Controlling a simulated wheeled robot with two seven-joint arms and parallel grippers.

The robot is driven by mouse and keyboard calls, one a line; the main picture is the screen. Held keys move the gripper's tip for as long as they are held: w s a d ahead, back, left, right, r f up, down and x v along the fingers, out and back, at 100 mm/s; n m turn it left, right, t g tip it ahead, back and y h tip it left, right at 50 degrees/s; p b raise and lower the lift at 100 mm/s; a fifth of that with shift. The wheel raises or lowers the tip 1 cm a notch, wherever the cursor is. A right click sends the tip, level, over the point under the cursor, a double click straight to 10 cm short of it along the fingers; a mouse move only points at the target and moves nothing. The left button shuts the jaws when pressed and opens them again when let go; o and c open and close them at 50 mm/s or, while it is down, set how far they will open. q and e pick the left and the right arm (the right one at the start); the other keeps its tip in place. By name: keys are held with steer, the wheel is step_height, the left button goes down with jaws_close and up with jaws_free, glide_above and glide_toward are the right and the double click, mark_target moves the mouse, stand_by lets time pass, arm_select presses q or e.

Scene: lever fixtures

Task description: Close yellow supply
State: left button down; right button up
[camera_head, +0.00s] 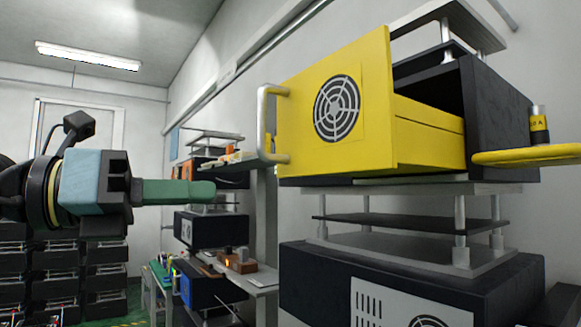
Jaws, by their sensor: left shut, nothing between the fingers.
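The yellow supply (300,121) is a yellow drawer with a round fan grille (337,108) on its front. It is pulled well out of its dark housing (500,118) at the upper right, with its yellow side showing. A light handle (264,122) stands on the left edge of the front. My left gripper (212,190) comes in from the left, its green fingers pressed together and empty. In the picture its tips lie left of and slightly below the handle, apart from it. My right gripper is not in view.
A yellow ring-shaped bar (525,155) juts out at the right, beside the housing. Shelves with small devices (238,261) stand behind, and dark bins (60,270) are stacked at the left.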

arm_select(q)
steer(key=m+t+y, duration=0.1)
steer(key=t, duration=0.1)
glide_toward(311, 174)
steer(key=p+x, duration=0.4)
steer(key=x, duration=0.1)
steer(key=shift+w+d+r, duration=0.15)
steer(key=shift+d, duration=0.15)
steer(key=shift+w+d+p, duration=0.35)
steer(key=shift+d+p, duration=0.05)
steer(key=shift+d, duration=0.1)
